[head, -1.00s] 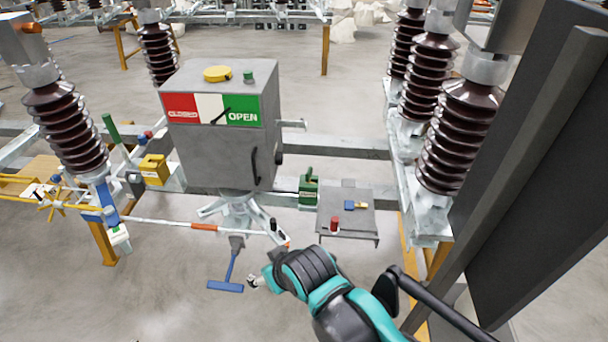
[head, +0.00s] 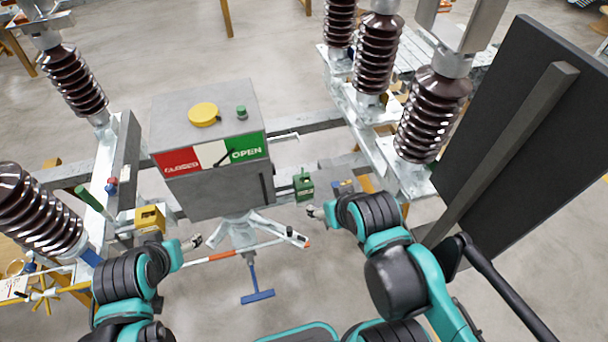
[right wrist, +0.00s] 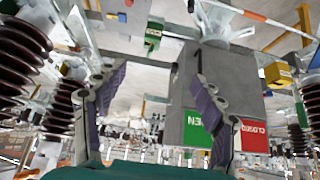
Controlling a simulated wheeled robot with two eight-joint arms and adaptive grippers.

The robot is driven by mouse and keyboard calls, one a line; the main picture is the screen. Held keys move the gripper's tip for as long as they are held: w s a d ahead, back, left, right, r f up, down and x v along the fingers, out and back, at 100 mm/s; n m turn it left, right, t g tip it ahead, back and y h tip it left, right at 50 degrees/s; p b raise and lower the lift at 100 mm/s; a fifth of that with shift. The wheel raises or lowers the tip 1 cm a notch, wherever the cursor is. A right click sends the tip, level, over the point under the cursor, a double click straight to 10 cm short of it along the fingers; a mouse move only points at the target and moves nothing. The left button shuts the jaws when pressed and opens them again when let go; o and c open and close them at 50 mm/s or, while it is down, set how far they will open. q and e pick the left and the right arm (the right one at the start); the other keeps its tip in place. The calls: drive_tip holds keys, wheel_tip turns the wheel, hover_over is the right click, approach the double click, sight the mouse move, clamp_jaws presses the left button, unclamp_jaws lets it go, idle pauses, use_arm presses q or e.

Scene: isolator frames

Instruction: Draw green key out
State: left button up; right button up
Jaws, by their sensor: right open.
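A green lock box (head: 303,188) sits on the frame's beam, right of the grey mechanism cabinet. A small green piece stands up from its top; I cannot tell whether this is the key. My right gripper (head: 315,212) is just below and right of the green box, apart from it. In the right wrist view, where the scene is upside down, the box (right wrist: 153,35) lies beyond the spread, empty fingers (right wrist: 158,105). My left gripper (head: 192,243) is below the cabinet's left part, near the yellow box; its jaws are too small to read.
The grey cabinet (head: 215,187) has CLOSED and OPEN panels. A yellow box (head: 150,218) sits at its left. A small shelf with blue and yellow items (head: 344,186) is partly hidden by my right arm. Brown insulators (head: 430,115) and a dark panel (head: 510,130) stand right. A red-white rod (head: 225,255) crosses below.

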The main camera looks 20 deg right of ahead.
drive_tip(key=shift+d, duration=0.1)
drive_tip(key=shift+c, duration=0.6)
drive_tip(key=c, duration=0.5)
drive_tip(key=shift+w+a, duration=0.1)
drive_tip(key=shift+a, duration=0.15)
drive_tip(key=shift+c, duration=1)
drive_tip(key=shift+d, duration=0.1)
